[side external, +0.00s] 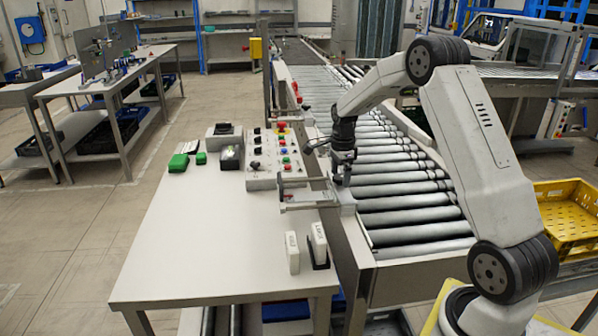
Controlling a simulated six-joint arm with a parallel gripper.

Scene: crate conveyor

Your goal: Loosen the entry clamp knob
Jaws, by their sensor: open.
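My gripper (342,178) points down over the near conveyor's left side rail, with its jaws apart and nothing visible between them. A metal bracket (305,193) with thin rods sits just left of it, at the right edge of the white table. A small dark lever-like part (310,147) shows left of my wrist. I cannot tell for sure which part is the entry clamp knob; the area under the jaws is small and partly hidden by my gripper. Whether the jaws touch anything is unclear.
The roller conveyor (405,205) runs away to the back. A control box (262,178) with coloured buttons stands on the white table (200,245), near green blocks (178,163). Two white upright items (292,253) stand near its front edge. A yellow crate (562,238) is at right.

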